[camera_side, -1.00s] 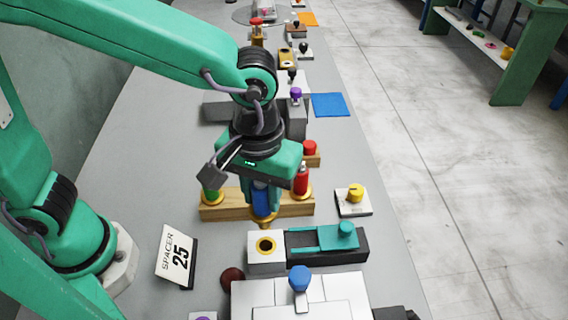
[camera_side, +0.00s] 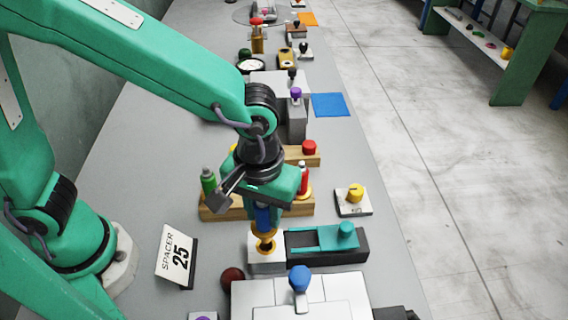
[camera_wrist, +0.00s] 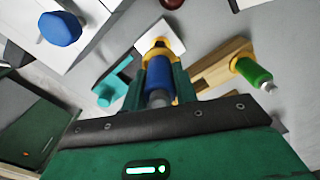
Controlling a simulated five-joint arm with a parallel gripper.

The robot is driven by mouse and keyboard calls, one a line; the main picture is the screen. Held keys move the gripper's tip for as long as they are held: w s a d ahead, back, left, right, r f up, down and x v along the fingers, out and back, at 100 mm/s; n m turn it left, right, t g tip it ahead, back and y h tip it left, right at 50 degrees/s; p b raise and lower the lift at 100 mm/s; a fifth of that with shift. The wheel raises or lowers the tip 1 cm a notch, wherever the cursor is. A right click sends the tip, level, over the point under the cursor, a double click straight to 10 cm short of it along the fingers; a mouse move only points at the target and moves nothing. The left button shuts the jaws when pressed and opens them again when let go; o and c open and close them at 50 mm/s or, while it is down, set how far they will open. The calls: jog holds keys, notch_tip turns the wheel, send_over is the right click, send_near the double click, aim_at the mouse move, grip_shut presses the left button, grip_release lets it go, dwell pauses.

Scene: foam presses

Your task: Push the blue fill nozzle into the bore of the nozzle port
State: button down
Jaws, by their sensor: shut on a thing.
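My gripper (camera_side: 263,210) is shut on the blue fill nozzle (camera_side: 263,220) and holds it upright, gold collar and tip downward. The nozzle port is a white block (camera_side: 256,264) with a dark, gold-ringed bore (camera_side: 267,248). The nozzle's tip is at or just above the bore in the side view; I cannot tell whether it touches. In the wrist view the blue nozzle (camera_wrist: 158,80) lies between both green fingers, its gold collar in front of the white port block (camera_wrist: 168,32). The collar mostly hides the bore there.
A wooden rack (camera_side: 223,213) behind the port holds a green nozzle (camera_side: 208,182) and a red one (camera_side: 303,180). A teal slide (camera_side: 325,238) on a dark base adjoins the port's right. A blue-knobbed press (camera_side: 300,280) stands in front. A "SPACER 25" card (camera_side: 177,257) stands left.

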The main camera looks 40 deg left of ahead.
aim_at(265, 231)
jog(key=shift+f, duration=0.55)
jog(key=shift+f, duration=2.55)
dwell(1.7)
jog(key=c, duration=1)
grip_release()
jog(key=shift+r, duration=0.1)
jog(key=shift+r, duration=3.8)
jog(key=shift+a, duration=0.1)
jog(key=s+a+r+m+t, duration=0.1)
jog(key=a+r+t, duration=0.1)
jog(key=a, duration=0.6)
jog(key=s+a+r+m+t, duration=0.1)
jog(key=a+r, duration=0.3)
jog(key=a, duration=0.4)
jog(key=a+r+m+t, duration=0.1)
jog(key=a+r+t, duration=0.1)
jog(key=a, duration=0.6)
jog(key=shift+s+a+r+m+t, duration=0.1)
jog(key=shift+s+r+m+t, duration=0.1)
jog(key=shift+r, duration=0.25)
jog(key=shift+s+r+m+t, duration=0.1)
jog(key=shift+s+r+m, duration=0.1)
jog(key=shift+r, duration=0.25)
